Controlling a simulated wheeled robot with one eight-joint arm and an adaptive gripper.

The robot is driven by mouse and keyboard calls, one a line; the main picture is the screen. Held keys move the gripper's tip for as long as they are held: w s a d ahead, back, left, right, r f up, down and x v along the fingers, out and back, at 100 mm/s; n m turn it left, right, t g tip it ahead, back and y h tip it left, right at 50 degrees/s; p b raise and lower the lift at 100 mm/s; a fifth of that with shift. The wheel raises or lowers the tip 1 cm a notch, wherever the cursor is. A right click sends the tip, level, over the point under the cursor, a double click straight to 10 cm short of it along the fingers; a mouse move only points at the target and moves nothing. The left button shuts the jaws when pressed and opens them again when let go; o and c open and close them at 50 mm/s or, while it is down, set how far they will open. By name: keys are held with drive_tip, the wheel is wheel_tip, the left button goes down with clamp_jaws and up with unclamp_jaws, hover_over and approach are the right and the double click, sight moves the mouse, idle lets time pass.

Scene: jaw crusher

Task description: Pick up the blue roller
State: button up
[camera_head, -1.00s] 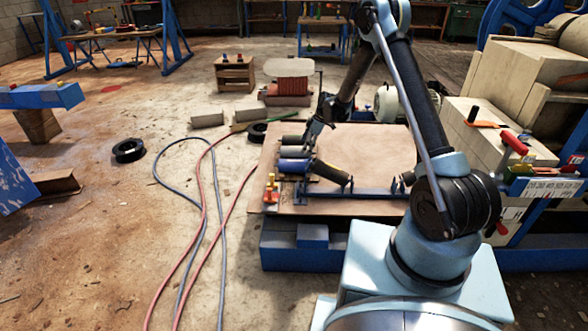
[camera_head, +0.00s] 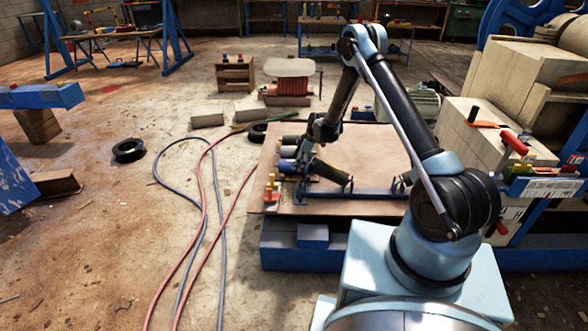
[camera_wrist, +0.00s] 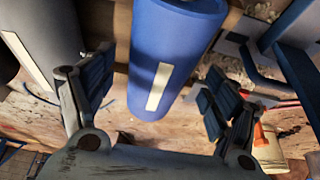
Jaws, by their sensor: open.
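The blue roller (camera_wrist: 172,55) is large in the wrist view, a smooth blue cylinder with a pale label strip. In the head view only its left end (camera_head: 285,165) shows on the board, as my arm hides the rest. My gripper (camera_wrist: 158,92) is open, with one dark-padded finger on each side of the roller. I see gaps between the pads and the roller, and nothing is held. In the head view my gripper (camera_head: 302,168) is low over the roller; its fingers are hard to make out there.
A grey roller (camera_wrist: 42,40) lies close beside the left finger. Blue metal brackets (camera_wrist: 290,60) stand near the right finger. A dark cylinder (camera_head: 330,172) lies just in front.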

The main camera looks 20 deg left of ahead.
drive_tip(key=shift+x, duration=1.9)
drive_tip(key=shift+s, duration=0.1)
drive_tip(key=c, duration=1.9)
drive_tip(key=shift+r, duration=0.1)
